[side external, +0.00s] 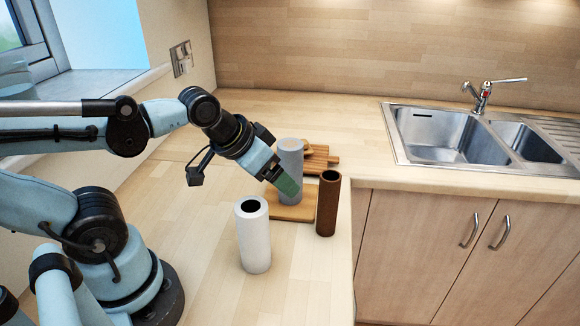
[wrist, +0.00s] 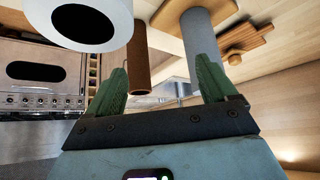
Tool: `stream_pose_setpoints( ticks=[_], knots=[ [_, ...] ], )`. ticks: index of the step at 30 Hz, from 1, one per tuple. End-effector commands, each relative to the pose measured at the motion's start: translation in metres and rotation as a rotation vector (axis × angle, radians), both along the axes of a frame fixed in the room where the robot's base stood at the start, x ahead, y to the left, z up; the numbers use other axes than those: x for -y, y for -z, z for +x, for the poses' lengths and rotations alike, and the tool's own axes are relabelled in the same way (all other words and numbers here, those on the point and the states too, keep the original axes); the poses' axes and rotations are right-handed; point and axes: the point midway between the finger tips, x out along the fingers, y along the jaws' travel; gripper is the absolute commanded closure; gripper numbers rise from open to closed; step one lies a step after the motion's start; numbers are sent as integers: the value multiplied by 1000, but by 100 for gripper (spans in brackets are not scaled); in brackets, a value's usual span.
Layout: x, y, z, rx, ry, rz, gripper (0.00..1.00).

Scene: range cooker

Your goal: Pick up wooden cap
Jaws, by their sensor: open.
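My gripper (side external: 287,186) has green fingers and is open, with nothing between them; they also show spread apart in the wrist view (wrist: 161,72). In the side view the fingers overlap the lower part of a grey cylinder (side external: 291,155). A small rounded wooden piece (side external: 318,151), possibly the wooden cap, shows behind the grey cylinder and is partly hidden by it. In the wrist view a small wooden knob shape (wrist: 234,59) shows beside a wooden board, right of the grey cylinder (wrist: 197,32). I cannot tell for certain which piece is the cap.
A white hollow cylinder (side external: 253,238) and a brown hollow cylinder (side external: 328,205) stand near my gripper. A wooden board (side external: 292,211) lies under the grey cylinder. The counter's front edge is just right of the brown cylinder. A sink (side external: 440,137) is at the right.

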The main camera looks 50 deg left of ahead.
Motion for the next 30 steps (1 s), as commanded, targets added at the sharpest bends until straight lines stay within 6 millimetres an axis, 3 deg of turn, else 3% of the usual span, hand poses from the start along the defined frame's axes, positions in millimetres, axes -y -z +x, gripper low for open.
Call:
stream_pose_setpoints(
  ticks=[7, 11, 21, 30],
  knots=[
    [-1, -2, 2, -3, -13, -8, 15],
    [-6, -15, 13, -27, -106, -61, 15],
    [-37, -67, 82, -152, -678, -352, 15],
    [-78, -84, 146, -228, -1244, -570, 15]
  ],
)
